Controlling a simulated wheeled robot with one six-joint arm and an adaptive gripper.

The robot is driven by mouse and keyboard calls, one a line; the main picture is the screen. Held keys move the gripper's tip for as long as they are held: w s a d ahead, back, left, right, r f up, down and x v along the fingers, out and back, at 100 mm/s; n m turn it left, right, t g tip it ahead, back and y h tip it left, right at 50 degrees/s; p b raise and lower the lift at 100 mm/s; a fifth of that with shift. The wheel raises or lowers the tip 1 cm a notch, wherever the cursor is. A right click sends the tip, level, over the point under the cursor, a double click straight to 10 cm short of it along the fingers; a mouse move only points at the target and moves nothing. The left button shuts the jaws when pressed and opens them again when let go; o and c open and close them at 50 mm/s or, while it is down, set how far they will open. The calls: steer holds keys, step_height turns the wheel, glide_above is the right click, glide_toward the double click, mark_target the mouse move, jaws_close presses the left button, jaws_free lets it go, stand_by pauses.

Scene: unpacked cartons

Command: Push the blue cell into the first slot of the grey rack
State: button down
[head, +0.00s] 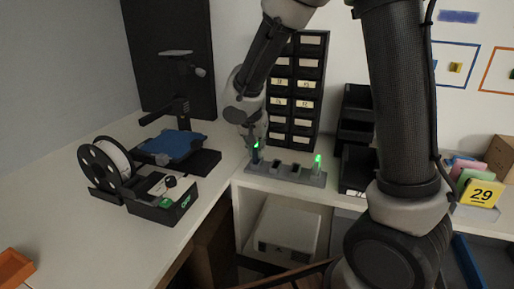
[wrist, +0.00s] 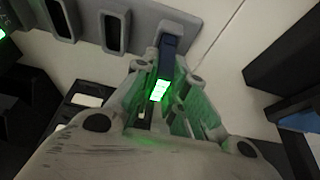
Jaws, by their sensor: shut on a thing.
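The grey rack (head: 285,174) stands on the white counter at its inner corner. In the wrist view its side (wrist: 85,12) runs across the top. The blue cell (wrist: 168,55) is between the fingers of my gripper (wrist: 166,74), which is shut on it. The cell's lit green end (wrist: 158,91) faces the wrist camera, and its far end meets the rack's end slot. How deep it sits is hidden. In the head view my gripper (head: 251,143) is over the rack's left end. Two dark slots (wrist: 113,34) beside the cell look empty.
A green-lit cell (head: 318,161) stands at the rack's right end. Behind are a black drawer cabinet (head: 308,85) and black bins (head: 355,135). A 3D printer (head: 178,146) and filament spool (head: 105,165) are to the left. The counter's front edge is close to the rack.

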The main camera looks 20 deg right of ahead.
steer(key=shift+f, duration=0.55)
stand_by(0.4)
steer(key=c, duration=1.4)
jaws_free()
steer(key=shift+o, duration=0.2)
steer(key=v, duration=1.1)
steer(key=s+d+r+n+y, duration=0.1)
steer(key=s+d+r+n, duration=0.1)
steer(key=s+d, duration=0.6)
steer(key=s+d+r+n+y, duration=0.1)
steer(key=s+d+r+n, duration=0.2)
steer(key=s+d, duration=0.6)
steer(key=s+n, duration=0.2)
steer(key=s, duration=0.4)
steer(key=shift+d+r+t+y, duration=0.2)
steer(key=shift+r+t+y, duration=0.1)
steer(key=shift+t, duration=0.1)
